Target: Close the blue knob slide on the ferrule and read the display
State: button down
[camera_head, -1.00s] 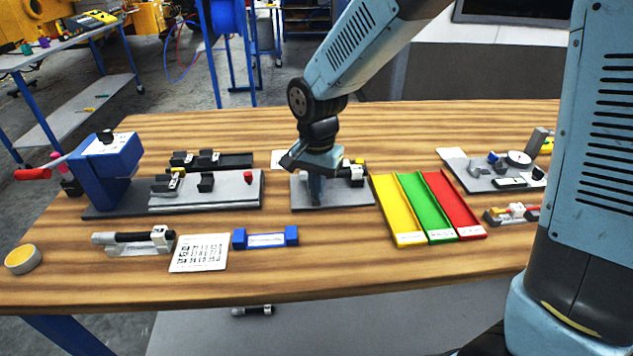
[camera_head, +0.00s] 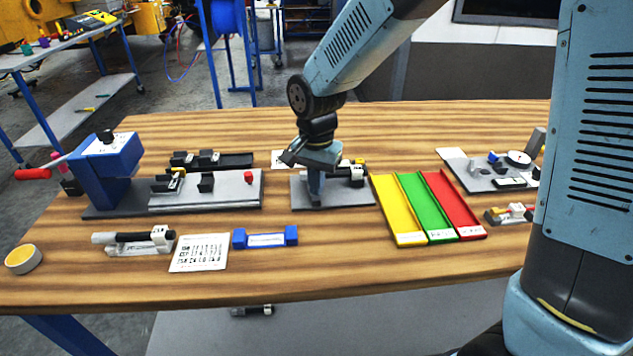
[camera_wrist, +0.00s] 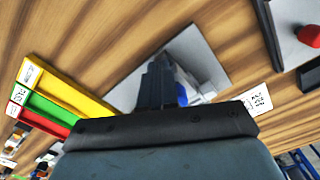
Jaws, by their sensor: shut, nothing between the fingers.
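My gripper (camera_head: 316,196) is shut and empty, pointing down at a small grey plate (camera_head: 345,198) in the middle of the table. A black and white device with a yellow part (camera_head: 352,168) stands on that plate, partly hidden behind my gripper. In the wrist view my shut fingers (camera_wrist: 156,84) are beside a blue part (camera_wrist: 183,88) on the plate; whether they touch it cannot be told. Another blue knob (camera_head: 493,157) is on a grey plate at the right, near a round dial (camera_head: 518,158). I cannot make out a ferrule or any display reading.
Yellow (camera_head: 396,212), green (camera_head: 424,207) and red (camera_head: 456,204) trays lie just right of the middle plate. A blue block (camera_head: 265,238) and a printed card (camera_head: 199,253) lie in front to the left. A blue lever press (camera_head: 104,165) stands at the left.

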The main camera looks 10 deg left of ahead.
jog(key=shift+w+a, duration=0.1)
jog(key=shift+w, duration=0.35)
dwell(1.2)
jog(key=shift+s, duration=0.2)
dwell(0.4)
jog(key=shift+r, duration=0.1)
notch_tip(320, 180, up, 7)
dwell(0.9)
dwell(0.3)
jog(key=s+d+r+t, duration=0.1)
jog(key=d+r, duration=0.2)
jog(key=d, duration=0.3)
jog(key=s+d+r+n+t, duration=0.1)
jog(key=d+r, duration=0.2)
jog(key=d, duration=0.4)
jog(key=s+d+r+t, duration=0.1)
jog(key=d+r, duration=0.3)
jog(key=d, duration=0.2)
jog(key=s+d+r+n+t, duration=0.2)
jog(key=s+d, duration=0.7)
jog(key=d, duration=0.3)
jog(key=shift+s+d+r+t, duration=0.15)
jog(key=shift+s+d+t, duration=0.15)
jog(key=shift+s, duration=0.1)
